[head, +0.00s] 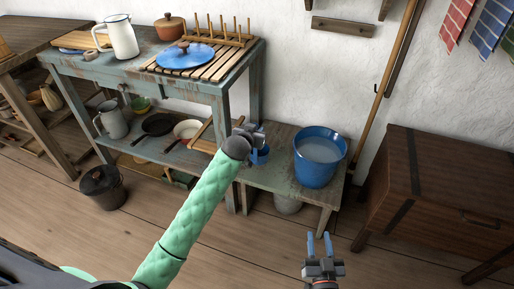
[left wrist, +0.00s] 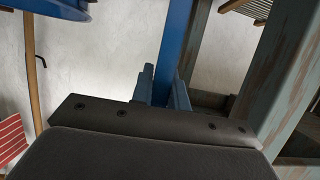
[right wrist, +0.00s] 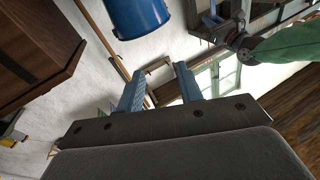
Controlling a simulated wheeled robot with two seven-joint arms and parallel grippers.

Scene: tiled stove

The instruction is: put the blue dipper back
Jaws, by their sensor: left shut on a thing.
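My left gripper (head: 257,135) is over the left part of the low bench, beside the blue bucket (head: 318,165) of pale liquid. It is shut on the blue dipper (head: 260,156), whose blue handle (left wrist: 176,45) runs up between the fingers in the left wrist view. In the head view the dipper is mostly hidden by my gripper; only a small blue part shows below it. My right gripper (head: 319,246) is open and empty, low in front of the bench. Its parted fingers also show in the right wrist view (right wrist: 160,88).
The low bench (head: 275,180) carries the bucket. A wooden chest (head: 440,190) stands at right. A small wall rail (head: 343,26) hangs above.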

